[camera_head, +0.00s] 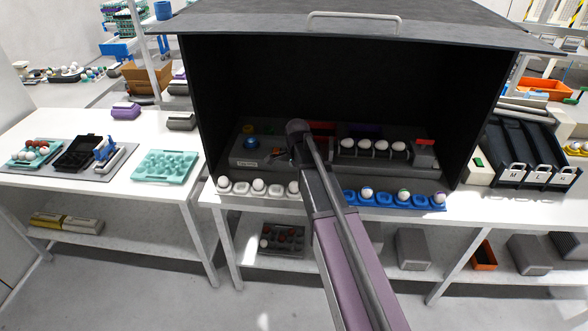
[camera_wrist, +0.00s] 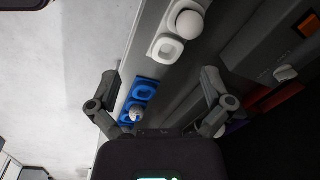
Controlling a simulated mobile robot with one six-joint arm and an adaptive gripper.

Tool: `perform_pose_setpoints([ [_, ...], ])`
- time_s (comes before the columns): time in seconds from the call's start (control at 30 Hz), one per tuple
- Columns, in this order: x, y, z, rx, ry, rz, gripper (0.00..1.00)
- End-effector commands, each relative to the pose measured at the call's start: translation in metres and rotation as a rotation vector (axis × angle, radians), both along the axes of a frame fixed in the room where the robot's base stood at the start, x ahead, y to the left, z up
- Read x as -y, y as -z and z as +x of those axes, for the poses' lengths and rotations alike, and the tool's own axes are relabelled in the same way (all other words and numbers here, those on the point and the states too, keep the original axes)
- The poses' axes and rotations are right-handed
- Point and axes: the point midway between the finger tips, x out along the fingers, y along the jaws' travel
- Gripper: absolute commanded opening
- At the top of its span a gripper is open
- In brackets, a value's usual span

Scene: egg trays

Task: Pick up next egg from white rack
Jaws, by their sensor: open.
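The white rack (camera_head: 241,191) stands along the front of the dark booth in the head view, with white eggs (camera_head: 259,185) in some of its cups. The near end of the white rack (camera_wrist: 159,56) shows at the top of the wrist view, with one white egg (camera_wrist: 189,22) and an empty cup. My gripper (camera_wrist: 158,98) is open, with no egg between its fingers. In the wrist view its fingers straddle the blue rack end and grey booth floor, below the white rack. In the head view my arm covers the gap between the racks.
The blue rack (camera_head: 384,199) holds several marked eggs to the right; one egg (camera_wrist: 135,113) shows near my left finger. Behind is a grey device with a row of white eggs (camera_head: 381,146). A teal tray (camera_head: 165,166) sits on the left table.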

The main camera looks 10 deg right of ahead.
Motion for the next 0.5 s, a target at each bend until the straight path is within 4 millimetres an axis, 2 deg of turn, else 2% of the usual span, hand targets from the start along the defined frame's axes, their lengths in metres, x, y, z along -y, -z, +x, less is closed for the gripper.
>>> perform_pose_setpoints([
  [0.03, -0.001, 0.0, -0.017, -0.006, -0.062, -0.006, 1.0],
  [0.5, -0.007, 0.001, -0.137, -0.065, -0.791, -0.058, 1.0],
])
